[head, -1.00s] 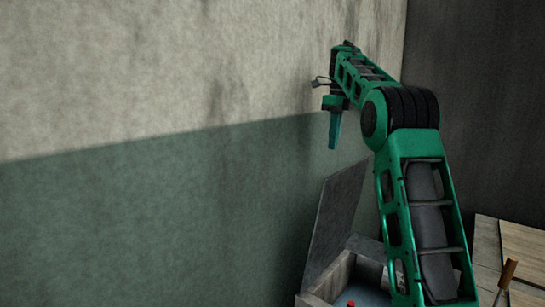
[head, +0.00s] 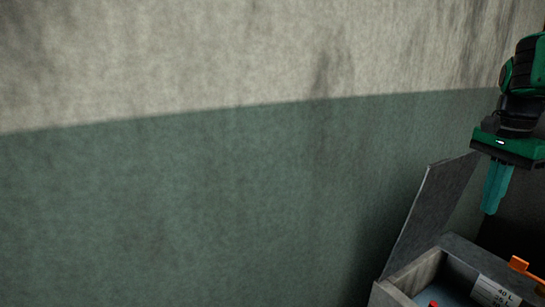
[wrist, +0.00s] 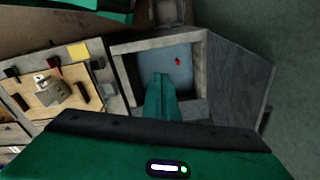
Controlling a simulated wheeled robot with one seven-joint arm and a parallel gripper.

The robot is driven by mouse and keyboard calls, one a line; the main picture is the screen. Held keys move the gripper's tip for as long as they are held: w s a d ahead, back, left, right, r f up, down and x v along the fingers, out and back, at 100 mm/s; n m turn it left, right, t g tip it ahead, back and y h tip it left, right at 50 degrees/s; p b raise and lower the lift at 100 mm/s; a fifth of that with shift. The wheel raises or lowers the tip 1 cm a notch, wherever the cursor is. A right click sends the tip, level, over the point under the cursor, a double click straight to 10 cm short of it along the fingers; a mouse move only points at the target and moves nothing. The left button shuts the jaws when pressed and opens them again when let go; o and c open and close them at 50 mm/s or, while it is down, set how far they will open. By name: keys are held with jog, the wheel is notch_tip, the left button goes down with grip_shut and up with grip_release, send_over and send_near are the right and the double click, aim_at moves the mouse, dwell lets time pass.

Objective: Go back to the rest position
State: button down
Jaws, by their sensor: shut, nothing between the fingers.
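My gripper (head: 496,188) is at the right edge of the head view, pointing down, with its teal fingers together and nothing between them. It hangs above and to the right of the raised lid of an open grey box. In the wrist view my gripper (wrist: 160,82) shows shut in front of the box's blue-grey interior. Most of my arm is cut off by the right edge of the head view.
The open grey box (head: 408,275) has its lid (head: 432,205) standing tilted up near the wall (head: 200,200). A small red thing (wrist: 178,61) is inside. A wooden board (wrist: 50,90) with small items lies left of the box in the wrist view.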

jog(key=s+a+f+n, duration=0.3)
jog(key=s+f, duration=0.4)
jog(key=s, duration=0.3)
jog(key=s+a+f+n, duration=0.4)
jog(key=s+f+n, duration=0.2)
jog(key=s+f, duration=0.2)
jog(key=shift+s+f+n+y, duration=0.15)
jog(key=shift+s+n+y, duration=0.15)
jog(key=shift+s, duration=0.6)
jog(key=shift+w+f, duration=0.2)
jog(key=shift+w, duration=0.4)
